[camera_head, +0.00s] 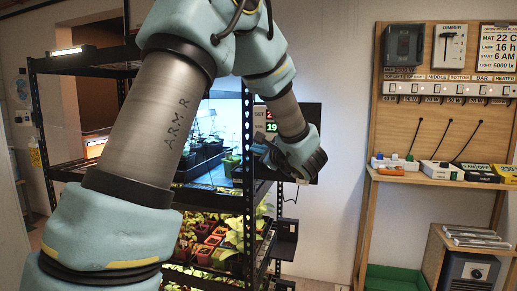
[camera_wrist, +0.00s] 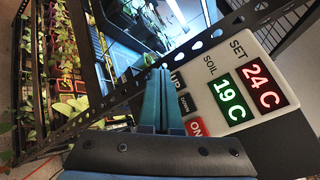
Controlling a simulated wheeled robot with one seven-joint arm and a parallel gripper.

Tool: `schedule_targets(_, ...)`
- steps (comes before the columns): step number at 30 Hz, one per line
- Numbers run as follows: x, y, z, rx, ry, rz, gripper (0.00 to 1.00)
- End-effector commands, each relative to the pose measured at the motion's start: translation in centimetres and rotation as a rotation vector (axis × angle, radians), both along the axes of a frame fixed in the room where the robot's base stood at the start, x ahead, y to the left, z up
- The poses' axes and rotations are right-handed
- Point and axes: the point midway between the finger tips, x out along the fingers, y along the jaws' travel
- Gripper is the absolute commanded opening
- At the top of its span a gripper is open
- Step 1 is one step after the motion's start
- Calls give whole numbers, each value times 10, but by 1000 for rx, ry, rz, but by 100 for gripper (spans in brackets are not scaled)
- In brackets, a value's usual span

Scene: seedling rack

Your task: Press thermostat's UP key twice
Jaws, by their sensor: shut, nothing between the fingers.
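The thermostat (camera_wrist: 278,108) is a pale panel, tilted in the wrist view. Its SET display (camera_wrist: 262,84) reads a red 24 C and its SOIL display (camera_wrist: 232,99) a green 19 C. The UP key (camera_wrist: 177,81) is partly covered by my fingers, with the DOWN key (camera_wrist: 186,102) and red ON key (camera_wrist: 196,127) beside it. My gripper (camera_wrist: 159,72) is shut and empty, its tips at the panel's edge by the UP key. I cannot tell whether they touch it. In the head view the thermostat (camera_head: 271,126) is partly hidden behind my arm.
A black perforated rack post (camera_wrist: 110,106) runs close past my fingers. The rack's shelves hold seedlings (camera_head: 208,243) in pots. At right a wooden board (camera_head: 398,118) carries a dimmer (camera_head: 449,48) and a switch strip (camera_head: 450,89), above a shelf of small devices.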

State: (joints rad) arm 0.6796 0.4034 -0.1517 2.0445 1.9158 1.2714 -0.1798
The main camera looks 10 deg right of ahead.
Motion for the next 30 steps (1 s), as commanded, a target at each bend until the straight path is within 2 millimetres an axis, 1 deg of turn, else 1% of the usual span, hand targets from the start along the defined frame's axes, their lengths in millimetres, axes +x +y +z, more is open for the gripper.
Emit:
schedule_targets(6,-19,10,-2,0,-1,-2,0)
schedule_targets(12,-30,16,-2,0,0,0,0)
schedule_targets(30,-30,17,-1,0,0,0,0)
